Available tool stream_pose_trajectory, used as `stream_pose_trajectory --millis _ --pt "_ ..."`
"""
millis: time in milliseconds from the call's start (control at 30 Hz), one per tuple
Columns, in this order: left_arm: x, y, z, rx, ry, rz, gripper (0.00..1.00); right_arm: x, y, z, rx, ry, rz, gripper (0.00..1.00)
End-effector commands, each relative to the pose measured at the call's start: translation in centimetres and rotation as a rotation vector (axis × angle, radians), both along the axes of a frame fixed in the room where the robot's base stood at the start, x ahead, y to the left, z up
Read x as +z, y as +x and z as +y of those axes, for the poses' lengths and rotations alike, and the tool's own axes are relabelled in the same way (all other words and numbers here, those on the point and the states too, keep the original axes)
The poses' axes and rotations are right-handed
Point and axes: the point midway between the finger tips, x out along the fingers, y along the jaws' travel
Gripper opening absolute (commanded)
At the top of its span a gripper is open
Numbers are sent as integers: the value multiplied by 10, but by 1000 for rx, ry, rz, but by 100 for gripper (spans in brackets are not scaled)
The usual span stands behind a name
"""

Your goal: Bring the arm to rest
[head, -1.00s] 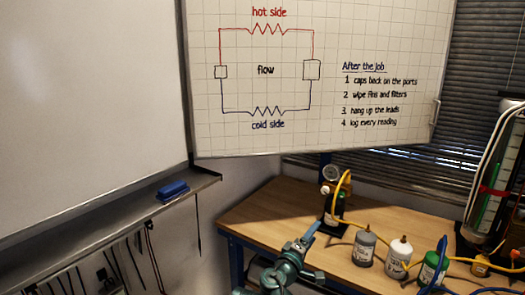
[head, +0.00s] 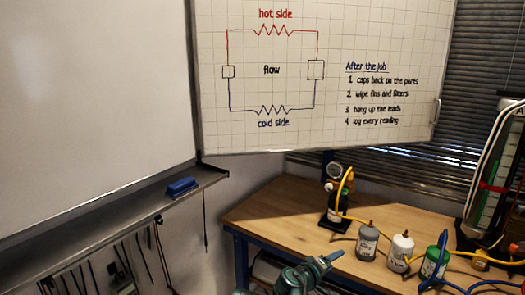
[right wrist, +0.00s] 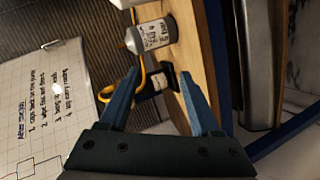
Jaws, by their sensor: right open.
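My right gripper (head: 328,261) shows at the bottom of the head view, with blue fingers on a teal arm. It is in front of the workbench's near edge. In the right wrist view, the two blue fingers of this gripper (right wrist: 158,82) stand apart with nothing held between them. The grey bottle and a dark stand lie beyond the fingertips there, apart from them as far as I can tell. My left gripper is not in view.
The wooden workbench (head: 285,212) carries a gauge stand (head: 333,205), a grey bottle (head: 367,242), a white bottle (head: 401,252) and a green bottle (head: 433,263). Yellow and blue hoses run among them. A tray with a blue eraser (head: 181,187) and hanging leads is at left.

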Motion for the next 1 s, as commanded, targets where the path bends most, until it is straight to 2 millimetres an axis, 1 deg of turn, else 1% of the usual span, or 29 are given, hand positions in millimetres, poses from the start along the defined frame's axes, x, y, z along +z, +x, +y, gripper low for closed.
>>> stream_pose_trajectory --millis 33,100,167,267,300,400,500,700,867,900,1000 --pt "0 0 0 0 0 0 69 -11 -7 -7 -31 49 26 64" --pt "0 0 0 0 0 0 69 -29 -18 -16 -78 129 70 64" --pt "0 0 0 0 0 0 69 -46 -30 -21 -122 211 114 64" --pt "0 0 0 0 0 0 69 -80 -56 -26 -206 382 210 64" --pt "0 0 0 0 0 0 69 -93 -66 -25 -236 456 252 64" --pt "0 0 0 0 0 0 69 -116 -88 -16 -289 609 340 64" --pt "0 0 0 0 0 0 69 -130 -106 -5 -324 733 412 64" --pt "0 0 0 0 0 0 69 -145 -131 18 -358 932 525 64" --pt "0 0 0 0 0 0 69 -148 -147 37 -367 1072 603 64" --pt "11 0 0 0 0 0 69 -138 -150 45 -356 1069 621 64" --pt "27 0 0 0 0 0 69 -122 -155 61 -329 1033 652 64"
